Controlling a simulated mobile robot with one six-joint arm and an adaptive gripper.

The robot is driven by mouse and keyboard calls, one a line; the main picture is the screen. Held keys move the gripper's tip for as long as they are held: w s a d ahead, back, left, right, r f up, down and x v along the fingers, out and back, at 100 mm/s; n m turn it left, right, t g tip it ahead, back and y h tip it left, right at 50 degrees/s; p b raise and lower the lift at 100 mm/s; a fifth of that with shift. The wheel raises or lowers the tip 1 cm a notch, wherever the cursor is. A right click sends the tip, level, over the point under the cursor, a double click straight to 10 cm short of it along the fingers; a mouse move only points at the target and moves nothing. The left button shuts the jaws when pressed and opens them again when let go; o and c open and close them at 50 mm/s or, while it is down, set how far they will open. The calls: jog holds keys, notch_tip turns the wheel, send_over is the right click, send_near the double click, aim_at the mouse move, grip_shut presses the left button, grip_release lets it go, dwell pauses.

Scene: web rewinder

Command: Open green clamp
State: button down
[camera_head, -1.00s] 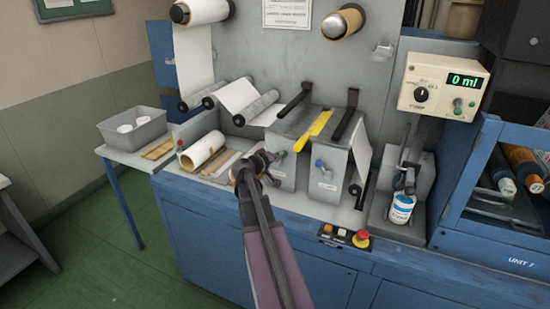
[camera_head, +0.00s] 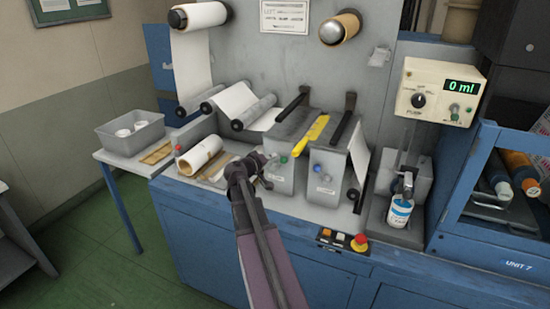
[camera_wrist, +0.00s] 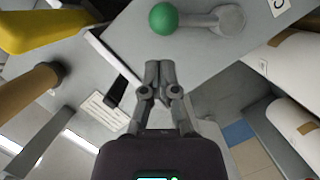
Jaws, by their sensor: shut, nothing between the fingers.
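The green clamp shows as a small green ball knob (camera_head: 283,159) on the front of the left grey block. In the wrist view the green knob (camera_wrist: 163,19) sits at the end of a short grey lever, which runs right to a round pivot (camera_wrist: 229,20). My gripper (camera_head: 264,159) is just left of the knob in the head view. In the wrist view my gripper (camera_wrist: 160,66) has its fingertips together, with nothing between them. The fingertips are below the knob in that picture, apart from it.
A blue knob (camera_head: 317,168) is on the right grey block. A yellow-handled tool (camera_head: 312,135) lies between two black arms on top. A paper roll (camera_head: 201,156) lies left of my gripper. A bottle (camera_head: 400,211) and red stop button (camera_head: 360,243) are right.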

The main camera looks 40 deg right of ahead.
jog(key=w+p+v, duration=0.1)
jog(key=p+v, duration=0.1)
jog(key=v, duration=0.9)
jog(key=shift+a+r, duration=0.25)
jog(key=shift+r, duration=0.05)
jog(key=s+a+f+n+y, duration=0.2)
jog(key=a+f+y, duration=0.3)
jog(key=a, duration=0.7)
jog(key=s+a+f+n+g+y, duration=0.1)
jog(key=s+a+f+y, duration=0.2)
jog(key=a, duration=0.8)
jog(key=s+a+f+n+g+y, duration=0.1)
jog(key=s+a+f+n+y, duration=0.1)
jog(key=a+f+y, duration=0.5)
jog(key=s+a, duration=0.1)
jog(key=a, duration=0.4)
jog(key=shift+s+a+n+y, duration=0.15)
jog(key=shift+a+n+y, duration=0.15)
jog(key=shift+y, duration=0.1)
jog(key=shift+d+f, duration=0.1)
jog(key=shift+f, duration=0.05)
